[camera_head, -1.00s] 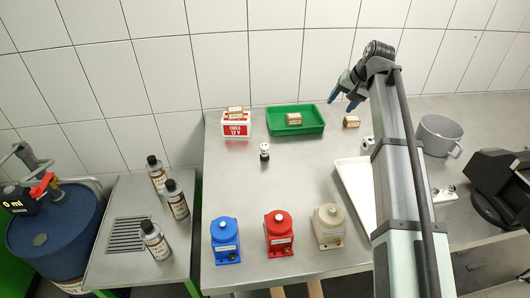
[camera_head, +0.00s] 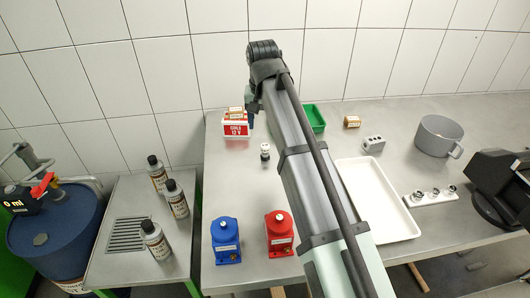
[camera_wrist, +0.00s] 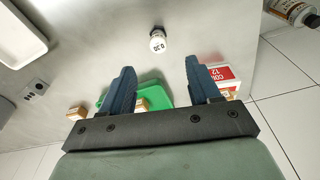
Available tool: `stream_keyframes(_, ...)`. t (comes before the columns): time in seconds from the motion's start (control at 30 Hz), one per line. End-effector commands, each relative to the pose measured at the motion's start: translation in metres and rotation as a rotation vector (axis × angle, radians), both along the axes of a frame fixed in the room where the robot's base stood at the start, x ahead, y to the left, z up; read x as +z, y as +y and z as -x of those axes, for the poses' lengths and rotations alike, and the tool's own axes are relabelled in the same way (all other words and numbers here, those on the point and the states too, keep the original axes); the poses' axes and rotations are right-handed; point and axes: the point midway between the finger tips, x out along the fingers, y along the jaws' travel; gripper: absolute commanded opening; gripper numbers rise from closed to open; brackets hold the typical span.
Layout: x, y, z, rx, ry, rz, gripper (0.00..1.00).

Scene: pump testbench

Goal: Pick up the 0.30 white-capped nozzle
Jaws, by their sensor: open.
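The white-capped nozzle (camera_head: 265,152) stands upright on the bench left of my arm in the head view. In the wrist view the nozzle (camera_wrist: 157,41) shows its white cap marked 0.30, with a dark part behind it. It lies ahead of my gripper (camera_wrist: 160,75), roughly between the lines of the two blue fingers. The fingers are wide apart with nothing held between them, and they are apart from the nozzle. In the head view my arm hides most of the gripper.
A red and white box (camera_head: 236,129) with a small carton (camera_head: 236,113) on top stands at the back left. A green tray (camera_head: 314,118) is partly hidden by my arm. Blue (camera_head: 226,240) and red (camera_head: 280,233) pumps stand at the front. A white tray (camera_head: 398,220) lies right.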

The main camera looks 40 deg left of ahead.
Motion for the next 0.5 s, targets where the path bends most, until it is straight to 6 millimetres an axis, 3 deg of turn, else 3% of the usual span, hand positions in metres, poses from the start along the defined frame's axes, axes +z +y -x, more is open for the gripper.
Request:
stream_keyframes(0.3, -0.051, 0.002, -0.005, -0.001, 0.001, 0.0, 0.62)
stream_keyframes(0.5, -0.072, 0.004, -0.008, -0.001, 0.001, -0.001, 0.62)
